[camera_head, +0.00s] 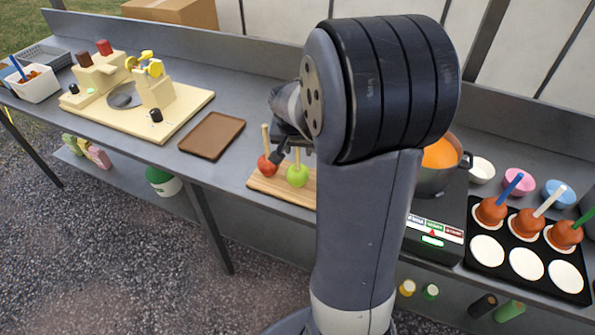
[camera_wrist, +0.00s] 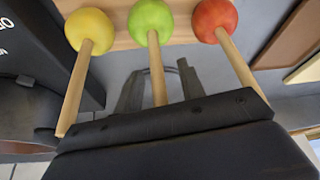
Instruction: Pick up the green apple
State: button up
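The green apple (camera_head: 297,175) sits on a wooden board (camera_head: 268,187), its stick pointing up. In the wrist view the green apple (camera_wrist: 151,20) is at the top centre, between a yellow apple (camera_wrist: 90,30) and a red apple (camera_wrist: 215,18), each on a stick. My gripper (camera_wrist: 159,70) is open. Its two fingers lie on either side of the green apple's stick (camera_wrist: 156,70) in the picture; contact is not visible. In the head view my gripper (camera_head: 291,150) is just above the red apple (camera_head: 266,166) and green apple; my arm hides the yellow one.
A brown tray (camera_head: 212,135) lies left of the board, with a cream machine (camera_head: 140,100) beyond it. To the right are a pot (camera_head: 438,165) on a cooker and a black tray (camera_head: 505,262) with dipped apples. Bare counter lies between tray and board.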

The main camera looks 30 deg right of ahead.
grip_shut()
dwell(0.4)
